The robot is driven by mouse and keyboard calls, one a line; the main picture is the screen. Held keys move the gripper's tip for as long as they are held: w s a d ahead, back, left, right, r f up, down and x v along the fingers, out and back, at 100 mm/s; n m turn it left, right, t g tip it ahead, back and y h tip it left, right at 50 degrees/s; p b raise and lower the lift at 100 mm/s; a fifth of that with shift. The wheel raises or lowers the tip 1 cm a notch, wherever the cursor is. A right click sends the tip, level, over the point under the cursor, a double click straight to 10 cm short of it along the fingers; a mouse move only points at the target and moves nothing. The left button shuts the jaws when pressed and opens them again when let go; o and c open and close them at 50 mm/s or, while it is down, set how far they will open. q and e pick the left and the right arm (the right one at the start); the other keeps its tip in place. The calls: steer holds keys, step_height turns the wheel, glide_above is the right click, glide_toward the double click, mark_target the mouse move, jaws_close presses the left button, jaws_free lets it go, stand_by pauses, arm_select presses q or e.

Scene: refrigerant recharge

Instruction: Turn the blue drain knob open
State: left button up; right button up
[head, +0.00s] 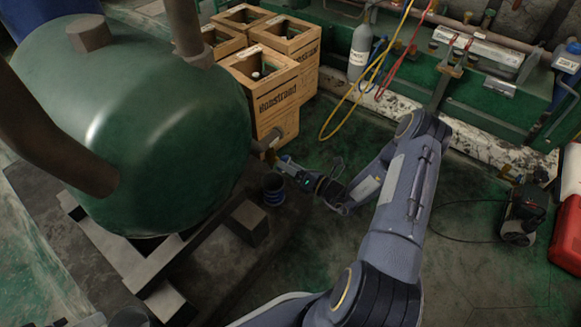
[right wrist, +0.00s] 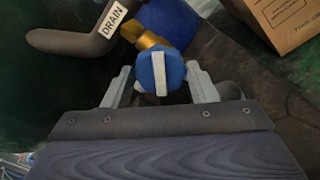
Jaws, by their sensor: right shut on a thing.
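The blue drain knob (right wrist: 161,72) has a white bar across its face and sits on a brass fitting (right wrist: 149,40) in the right wrist view. A pipe labelled DRAIN (right wrist: 80,42) is beside it. My right gripper (right wrist: 160,78) has one finger on each side of the knob and is shut on it. The white bar stands nearly upright in that view. In the head view my right gripper (head: 283,163) is at the right end of the green tank (head: 150,120), and the knob is too small to make out clearly. My left gripper is not in view.
A dark bucket with blue bands (head: 273,190) stands below the drain. Wooden crates (head: 262,92) are stacked behind it. A yellow hose (head: 352,105) and a grey cylinder (head: 360,52) are at the back. A pump (head: 522,215) stands on the floor at right.

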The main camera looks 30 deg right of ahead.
steer(key=n, duration=0.4)
steer(key=shift+s+a, duration=0.1)
steer(key=shift+n, duration=0.3)
steer(key=n+b, duration=0.1)
steer(key=n, duration=0.2)
steer(key=shift+f, duration=0.1)
steer(key=o, duration=1)
steer(key=shift+n, duration=0.3)
steer(key=shift+c, duration=0.2)
steer(key=p+v, duration=0.1)
steer(key=v, duration=0.6)
